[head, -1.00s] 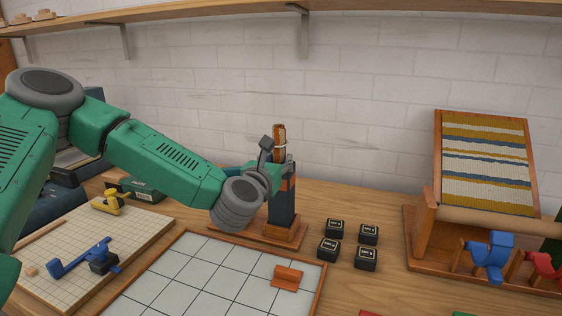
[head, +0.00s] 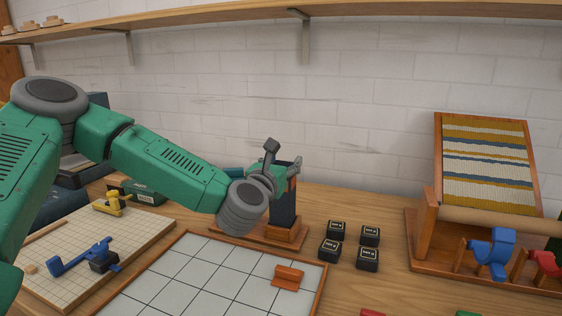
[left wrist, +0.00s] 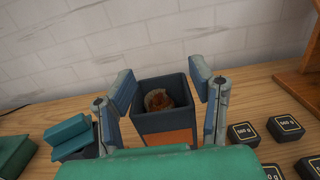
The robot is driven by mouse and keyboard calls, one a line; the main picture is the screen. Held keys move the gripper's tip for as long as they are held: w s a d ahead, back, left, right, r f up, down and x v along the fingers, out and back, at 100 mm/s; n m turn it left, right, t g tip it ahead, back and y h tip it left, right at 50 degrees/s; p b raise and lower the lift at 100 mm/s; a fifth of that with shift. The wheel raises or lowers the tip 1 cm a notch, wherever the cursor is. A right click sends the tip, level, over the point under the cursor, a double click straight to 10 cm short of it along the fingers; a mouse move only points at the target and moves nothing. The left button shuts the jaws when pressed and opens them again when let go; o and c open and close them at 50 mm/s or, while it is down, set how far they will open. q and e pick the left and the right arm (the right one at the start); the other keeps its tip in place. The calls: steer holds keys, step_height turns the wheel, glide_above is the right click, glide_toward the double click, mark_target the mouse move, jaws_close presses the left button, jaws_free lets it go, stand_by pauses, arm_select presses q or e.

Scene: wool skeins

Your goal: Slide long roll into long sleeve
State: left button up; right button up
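The long sleeve (head: 283,210), a dark blue square tube with an orange band, stands upright on a wooden base (head: 262,236). In the left wrist view I look down into its open top, past its dark rim (left wrist: 168,121). The long roll (left wrist: 158,100) is inside the sleeve, its brownish end showing below the rim; the rest of it is hidden. My left gripper (head: 284,156) is open at the top of the sleeve. Its two blue-padded fingers (left wrist: 162,88) stand apart on either side of the opening, holding nothing. My right gripper is not in view.
Several black weights (head: 336,229) stand right of the sleeve's base. A tiled board (head: 220,270) with an orange piece (head: 288,277) lies in front. A gridded board (head: 140,228) with yellow and blue tools is at left, a loom (head: 490,165) at right.

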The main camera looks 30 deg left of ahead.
arm_select(q)
steer(key=f, duration=0.3)
steer(key=shift+s+d+g, duration=0.15)
steer(key=shift+s+g, duration=0.05)
steer(key=shift+g, duration=0.1)
steer(key=s+d+r, duration=0.1)
steer(key=s+r, duration=0.1)
steer(key=s, duration=0.4)
steer(key=shift+s, duration=0.4)
steer(key=shift+d+r, duration=0.25)
steer(key=shift+a, duration=0.1)
